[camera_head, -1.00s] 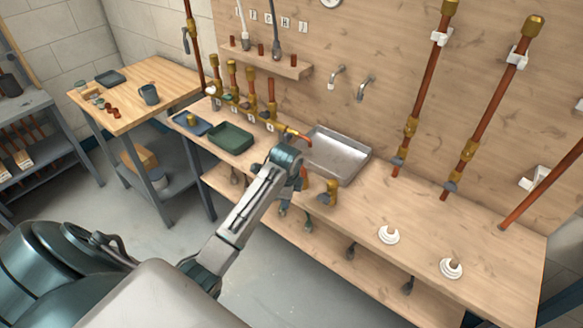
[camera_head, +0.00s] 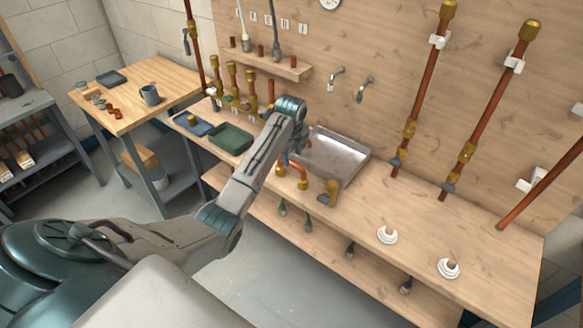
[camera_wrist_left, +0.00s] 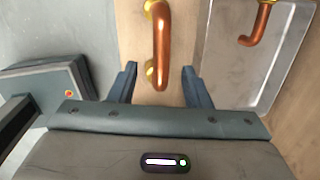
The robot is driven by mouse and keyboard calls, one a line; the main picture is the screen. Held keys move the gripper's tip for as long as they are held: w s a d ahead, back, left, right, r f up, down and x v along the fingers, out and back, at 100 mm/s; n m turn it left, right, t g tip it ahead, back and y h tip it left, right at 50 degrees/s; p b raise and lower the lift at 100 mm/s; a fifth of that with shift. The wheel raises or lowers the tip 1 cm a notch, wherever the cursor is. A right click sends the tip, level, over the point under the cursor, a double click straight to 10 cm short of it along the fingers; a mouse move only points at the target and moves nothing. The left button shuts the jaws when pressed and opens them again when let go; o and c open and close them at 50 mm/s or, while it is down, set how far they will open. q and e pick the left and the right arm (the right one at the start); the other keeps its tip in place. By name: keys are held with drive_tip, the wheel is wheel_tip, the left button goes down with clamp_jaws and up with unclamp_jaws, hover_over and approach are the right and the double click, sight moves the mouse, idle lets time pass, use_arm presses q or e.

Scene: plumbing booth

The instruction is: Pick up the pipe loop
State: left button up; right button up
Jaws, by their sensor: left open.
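The pipe loop is a bent copper pipe with brass ends. In the head view the pipe loop (camera_head: 293,169) lies at the bench's front edge, left of the metal tray, partly covered by my left arm. In the left wrist view the pipe loop (camera_wrist_left: 162,45) runs lengthwise between and ahead of my left fingertips. My left gripper (camera_wrist_left: 159,72) is open and empty, with one finger on each side of the loop's line. In the head view its fingers are largely hidden by the wrist. My right gripper is not in view.
A green tray (camera_head: 231,139) is to the left. A brass fitting (camera_head: 328,192) stands near the front edge. Upright copper pipes (camera_head: 424,90) line the wall.

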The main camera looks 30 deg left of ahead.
sight(291, 161)
use_arm(q)
drive_tip(key=shift+w+a+f+p, duration=0.1)
drive_tip(key=shift+f+p, duration=0.2)
drive_tip(key=shift+f, duration=0.2)
drive_tip(key=f, duration=0.1)
drive_tip(key=f+p, duration=0.1)
drive_tip(key=f, duration=0.2)
drive_tip(key=shift+w+a+p, duration=0.35)
drive_tip(key=shift+w+a, duration=0.05)
drive_tip(key=shift+f, duration=0.25)
clamp_jaws()
